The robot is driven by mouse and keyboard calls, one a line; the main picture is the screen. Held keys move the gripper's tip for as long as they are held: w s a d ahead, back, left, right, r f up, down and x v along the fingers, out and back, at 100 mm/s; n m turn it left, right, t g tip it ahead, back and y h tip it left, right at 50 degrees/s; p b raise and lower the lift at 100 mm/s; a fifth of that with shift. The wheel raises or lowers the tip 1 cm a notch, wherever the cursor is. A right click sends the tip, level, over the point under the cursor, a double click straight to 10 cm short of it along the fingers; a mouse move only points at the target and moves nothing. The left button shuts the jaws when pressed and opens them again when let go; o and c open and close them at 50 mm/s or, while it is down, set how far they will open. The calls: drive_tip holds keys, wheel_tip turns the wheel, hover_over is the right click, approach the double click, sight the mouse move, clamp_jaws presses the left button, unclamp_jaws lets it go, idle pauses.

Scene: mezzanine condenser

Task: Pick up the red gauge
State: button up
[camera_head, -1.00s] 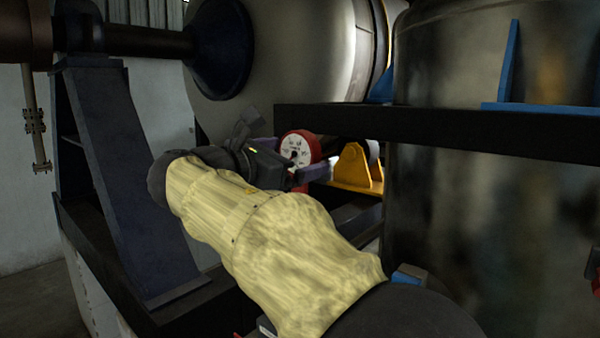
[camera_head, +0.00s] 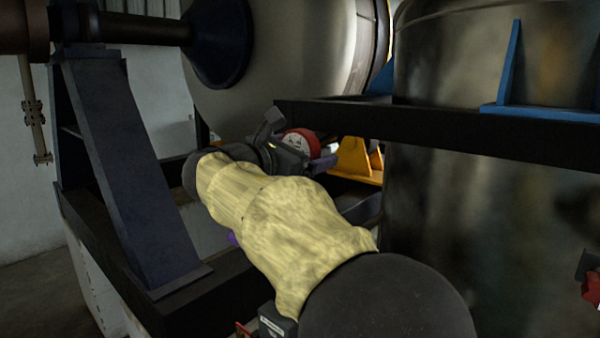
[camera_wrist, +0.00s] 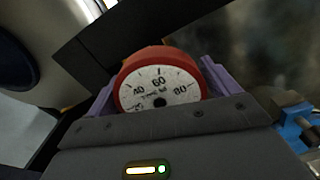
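The red gauge (camera_head: 303,138) has a red rim and a white dial. In the head view my arm and gripper hide its lower part. In the wrist view the gauge (camera_wrist: 160,85) stands upright between the two purple fingers of my gripper (camera_wrist: 160,88), its dial facing my palm. The fingers are spread, one on each side close to the rim, and I see no clear grip on it. In the head view one purple finger of my gripper (camera_head: 300,160) shows just right of the gauge. The gauge's lower edge is hidden behind the palm.
A black beam (camera_head: 430,130) runs just above and right of the gauge. A yellow bracket (camera_head: 352,157) stands close to its right. A large dark tank (camera_head: 470,230) fills the right, and a slanted blue support (camera_head: 130,180) stands at left.

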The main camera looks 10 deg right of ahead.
drive_tip(key=c, duration=1)
drive_tip(key=shift+o, duration=0.2)
drive_tip(key=shift+r, duration=0.1)
wheel_tip(320, 180, up, 10)
